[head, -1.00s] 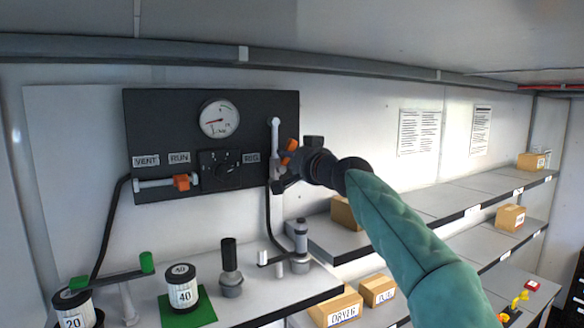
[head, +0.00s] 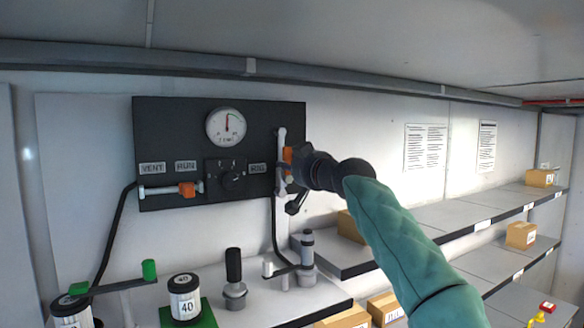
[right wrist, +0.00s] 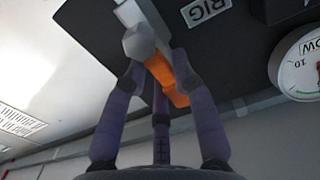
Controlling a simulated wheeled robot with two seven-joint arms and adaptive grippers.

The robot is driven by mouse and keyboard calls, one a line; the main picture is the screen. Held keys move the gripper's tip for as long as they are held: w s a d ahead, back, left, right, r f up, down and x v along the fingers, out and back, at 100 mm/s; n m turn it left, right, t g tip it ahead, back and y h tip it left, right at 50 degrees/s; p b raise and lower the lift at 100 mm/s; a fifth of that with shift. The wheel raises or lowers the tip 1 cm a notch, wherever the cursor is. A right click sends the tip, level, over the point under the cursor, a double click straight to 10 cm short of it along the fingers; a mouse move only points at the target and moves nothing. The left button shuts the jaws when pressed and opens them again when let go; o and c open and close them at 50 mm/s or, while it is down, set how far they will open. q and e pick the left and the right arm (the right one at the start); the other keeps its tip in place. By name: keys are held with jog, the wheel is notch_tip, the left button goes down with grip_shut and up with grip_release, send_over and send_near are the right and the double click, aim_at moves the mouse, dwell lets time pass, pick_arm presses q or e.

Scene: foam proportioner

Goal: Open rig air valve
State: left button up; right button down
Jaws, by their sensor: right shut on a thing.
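The rig air valve is a pale vertical fitting (head: 281,137) with an orange handle (head: 287,156), at the right edge of the dark panel (head: 220,118), beside the REG or RIG label, which reads RIG (right wrist: 205,10) in the right wrist view. My right gripper (head: 288,174) is at this valve. In the right wrist view its fingers (right wrist: 160,75) are closed around the orange handle (right wrist: 163,72), which lies along the pale fitting. The gripper partly hides the valve in the head view. My left gripper is not in view.
The panel also carries a gauge (head: 226,126), a black knob (head: 232,176) and a second orange-handled valve (head: 187,189) under VENT and RUN. Below, a bench (head: 210,270) holds weights marked 20 and 40 (head: 184,298) and upright fittings. Shelves with boxes (head: 521,235) run right.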

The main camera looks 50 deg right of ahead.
jog(key=shift+w+f, duration=0.15)
jog(key=c, duration=1.3)
grip_release()
jog(key=shift+o, duration=1.3)
jog(key=shift+w, duration=0.3)
jog(key=shift+s+a, duration=0.1)
jog(key=shift+s, duration=0.45)
jog(key=v, duration=1.1)
jog(key=shift+w+a, duration=0.1)
